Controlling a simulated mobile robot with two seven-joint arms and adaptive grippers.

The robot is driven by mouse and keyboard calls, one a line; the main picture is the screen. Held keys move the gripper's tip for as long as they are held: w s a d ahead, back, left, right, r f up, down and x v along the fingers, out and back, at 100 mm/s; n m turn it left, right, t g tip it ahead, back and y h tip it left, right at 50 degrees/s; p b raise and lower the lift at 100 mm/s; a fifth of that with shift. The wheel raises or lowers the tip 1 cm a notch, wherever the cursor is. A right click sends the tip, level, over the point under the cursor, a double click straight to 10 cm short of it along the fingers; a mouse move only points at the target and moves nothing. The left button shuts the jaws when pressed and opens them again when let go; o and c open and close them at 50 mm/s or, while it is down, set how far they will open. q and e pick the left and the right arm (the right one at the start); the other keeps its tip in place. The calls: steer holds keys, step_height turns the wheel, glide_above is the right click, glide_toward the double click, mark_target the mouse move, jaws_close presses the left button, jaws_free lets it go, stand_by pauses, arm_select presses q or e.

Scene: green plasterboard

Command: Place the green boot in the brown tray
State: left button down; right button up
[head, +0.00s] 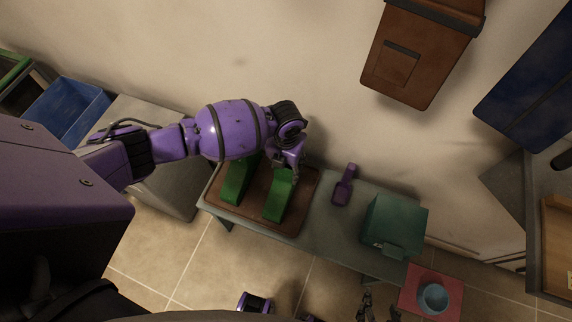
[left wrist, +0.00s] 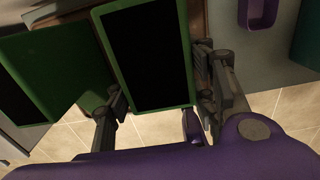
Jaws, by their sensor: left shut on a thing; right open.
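Two green boots are at the brown tray (head: 265,222) on the grey-green table. The left boot (head: 238,182) stands in the tray. My left gripper (head: 286,172) is shut on the right green boot (head: 278,197), which is over the right part of the tray; I cannot tell whether its sole touches it. In the left wrist view the held boot (left wrist: 148,52) is between the two fingers, its dark opening facing the camera, and the other boot (left wrist: 62,65) is beside it. My right gripper (head: 378,309) is open and empty at the bottom edge of the head view.
A purple scoop-like thing (head: 343,186) lies right of the tray, and a teal box (head: 394,225) stands at the table's right end. A blue bowl (head: 432,297) is on a red surface. A blue bin (head: 70,108) is at left.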

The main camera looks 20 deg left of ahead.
arm_select(q)
steer(key=shift+f, duration=0.1)
steer(key=c, duration=0.8)
jaws_free()
steer(key=shift+f, duration=0.1)
steer(key=shift+o, duration=0.2)
steer(key=shift+r, duration=0.2)
step_height(320, 180, up, 11)
steer(key=shift+f+p, duration=0.2)
steer(key=shift+p, duration=0.35)
steer(key=shift+r, duration=0.7)
